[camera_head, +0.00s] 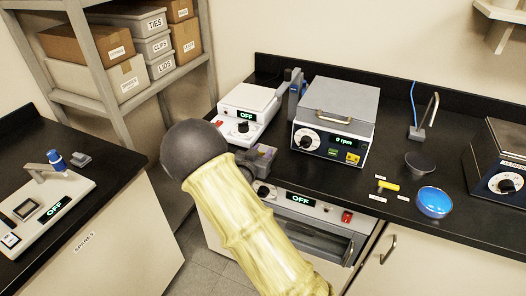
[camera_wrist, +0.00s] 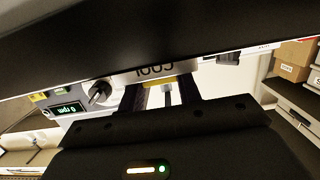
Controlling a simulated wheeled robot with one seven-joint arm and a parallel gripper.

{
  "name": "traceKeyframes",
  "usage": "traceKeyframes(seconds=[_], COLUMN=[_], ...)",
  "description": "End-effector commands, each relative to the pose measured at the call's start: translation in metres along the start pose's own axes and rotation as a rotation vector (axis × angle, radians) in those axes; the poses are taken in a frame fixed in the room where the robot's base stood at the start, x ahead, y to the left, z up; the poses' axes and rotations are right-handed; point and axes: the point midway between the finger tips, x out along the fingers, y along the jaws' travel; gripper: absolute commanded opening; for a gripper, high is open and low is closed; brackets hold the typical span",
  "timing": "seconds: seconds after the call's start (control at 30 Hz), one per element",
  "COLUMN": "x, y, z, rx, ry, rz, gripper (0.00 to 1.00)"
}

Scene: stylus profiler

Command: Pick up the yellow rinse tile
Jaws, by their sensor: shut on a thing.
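My gripper (camera_wrist: 160,92) shows in the wrist view with its two dark fingers close together. A thin yellow strip (camera_wrist: 154,83) shows between the fingertips, and I take it to be the yellow rinse tile held in the jaws. Most of it is hidden by the fingers and the dark shape above. In the head view my gripper (camera_head: 260,158) is mostly behind my arm, in front of the bench edge, and the tile cannot be made out there.
The centrifuge box (camera_head: 335,118) with a "0 rpm" display stands on the black bench (camera_head: 390,150). A white device (camera_head: 247,107) reading OFF is to its left.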

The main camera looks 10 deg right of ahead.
Motion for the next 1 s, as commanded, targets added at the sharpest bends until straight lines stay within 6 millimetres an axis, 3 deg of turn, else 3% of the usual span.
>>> traceKeyframes(seconds=[0.27, 0.7, 1.0], x=[-0.002, -0.014, -0.015], y=[0.0, -0.001, 0.0], z=[-0.016, -0.091, -0.099], rx=[0.003, 0.003, 0.0], ry=[0.002, 0.001, 0.0], rz=[0.0, -0.001, 0.0], gripper=[0.12, 0.12, 0.12])
